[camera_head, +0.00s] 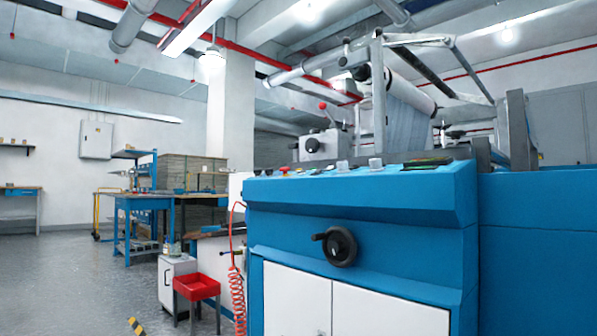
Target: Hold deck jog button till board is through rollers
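A blue laminating machine (400,250) fills the right half of the head view. Small buttons and switches line the top of its panel, among them a red one (284,170) and clear-covered ones (342,166). I cannot tell which is the deck jog button. A large roll (405,95) of pale film or sheet hangs in the frame above the machine. The deck, the lower rollers and any board in them are hidden behind the panel. Neither of my grippers shows.
A black handwheel (340,246) sticks out from the machine's front. A red bin (196,287) and a coiled red hose (237,285) are beside its left end. Blue workbenches (130,203) stand farther back. The grey floor (60,285) at left is clear.

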